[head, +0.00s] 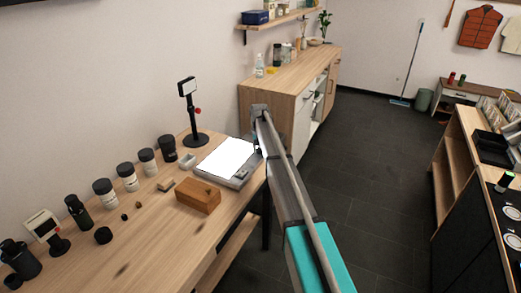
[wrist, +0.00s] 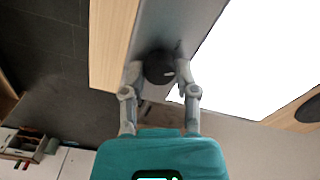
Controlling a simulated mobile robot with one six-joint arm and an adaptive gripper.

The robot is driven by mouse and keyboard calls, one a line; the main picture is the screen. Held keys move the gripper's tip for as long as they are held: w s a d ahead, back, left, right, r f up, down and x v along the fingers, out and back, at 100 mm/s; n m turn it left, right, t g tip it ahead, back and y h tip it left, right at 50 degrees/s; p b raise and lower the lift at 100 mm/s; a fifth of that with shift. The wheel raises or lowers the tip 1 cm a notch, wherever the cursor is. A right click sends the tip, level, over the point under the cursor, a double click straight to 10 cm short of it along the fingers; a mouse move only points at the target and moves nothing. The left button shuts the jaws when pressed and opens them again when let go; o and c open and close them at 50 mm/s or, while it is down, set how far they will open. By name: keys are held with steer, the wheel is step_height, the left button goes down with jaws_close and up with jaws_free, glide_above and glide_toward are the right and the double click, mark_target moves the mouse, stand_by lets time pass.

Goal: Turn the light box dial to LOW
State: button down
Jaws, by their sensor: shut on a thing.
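The light box (head: 236,182) sits on the wooden table, its top panel (head: 224,159) glowing white. In the wrist view the panel (wrist: 258,60) fills the upper right, beside the grey casing (wrist: 185,22). The round black dial (wrist: 157,64) is on that casing, with a small pale mark on its lower right side. My gripper (wrist: 159,72) is shut on the dial, one finger on each side. In the head view my arm covers the dial and my gripper is mostly hidden. The LOW label cannot be read.
A wooden box (head: 198,195) stands in front of the light box. A black stand (head: 193,112) is behind it. A wooden cabinet (head: 270,95) stands beyond the table. Dark floor (head: 350,160) to the right is clear.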

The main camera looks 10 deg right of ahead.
steer(key=n, duration=0.7)
steer(key=shift+s, duration=0.2)
stand_by(0.4)
steer(key=shift+c, duration=1.9)
jaws_free()
steer(key=shift+w, duration=0.1)
steer(key=s+r+m+p, duration=0.1)
steer(key=s+r+p, duration=0.1)
steer(key=s, duration=1.3)
steer(key=s+r+m+p, duration=0.2)
steer(key=s+r+p, duration=0.1)
steer(key=s, duration=1.2)
steer(key=s+r+m+p, duration=0.1)
steer(key=s+r+p, duration=0.1)
steer(key=s, duration=1.3)
steer(key=shift+s+d+r+m+p, duration=0.25)
steer(key=shift+d+r+m+p, duration=0.05)
steer(key=shift+d, duration=0.1)
